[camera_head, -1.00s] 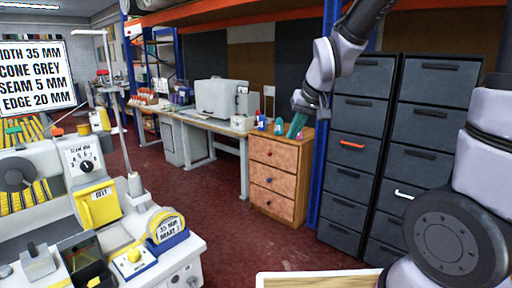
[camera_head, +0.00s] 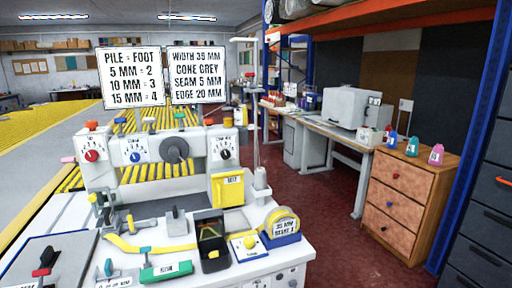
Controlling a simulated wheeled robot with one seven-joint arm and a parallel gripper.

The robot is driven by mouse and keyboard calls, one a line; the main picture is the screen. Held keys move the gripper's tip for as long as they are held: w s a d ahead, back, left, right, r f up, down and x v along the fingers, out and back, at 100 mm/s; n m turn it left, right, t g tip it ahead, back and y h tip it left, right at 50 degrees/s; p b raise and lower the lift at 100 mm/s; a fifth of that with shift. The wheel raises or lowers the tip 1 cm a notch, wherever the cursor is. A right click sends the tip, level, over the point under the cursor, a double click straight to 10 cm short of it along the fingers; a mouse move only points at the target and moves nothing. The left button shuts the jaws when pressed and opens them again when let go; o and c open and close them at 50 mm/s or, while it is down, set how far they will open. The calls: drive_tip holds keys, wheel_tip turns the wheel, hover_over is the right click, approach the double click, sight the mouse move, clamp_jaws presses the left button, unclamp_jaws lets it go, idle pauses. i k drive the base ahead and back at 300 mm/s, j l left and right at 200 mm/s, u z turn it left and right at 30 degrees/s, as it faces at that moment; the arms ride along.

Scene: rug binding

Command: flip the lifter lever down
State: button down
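A white binding machine (camera_head: 155,175) stands at left centre, with a red-knobbed dial (camera_head: 92,156), a blue-knobbed dial (camera_head: 135,157) and a black-knobbed dial (camera_head: 224,153) on its front. Several small coloured levers or knobs stick out of it: a pink one (camera_head: 68,159) at its left side, an orange one (camera_head: 91,125) and a green one (camera_head: 180,116) on top. A red-and-black lever (camera_head: 42,270) stands on the bench at the lower left. I cannot tell which of these is the lifter lever, as no readable label names it. My gripper is out of view.
The bench (camera_head: 195,268) also carries a black open box (camera_head: 210,236), a yellow button box (camera_head: 246,246), a tape roll (camera_head: 283,224) and a green-topped item (camera_head: 165,271). Two signs (camera_head: 129,77) stand above the machine. Red floor (camera_head: 315,215) is open right of the bench, before a wooden drawer cabinet (camera_head: 400,205).

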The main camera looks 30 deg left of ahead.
sight(69, 159)
drive_tip(key=i+j, duration=0.1)
drive_tip(key=j, duration=0.25)
drive_tip(key=i+j, duration=0.15)
drive_tip(key=j, duration=0.2)
drive_tip(key=j+u, duration=0.1)
drive_tip(key=u, duration=2.55)
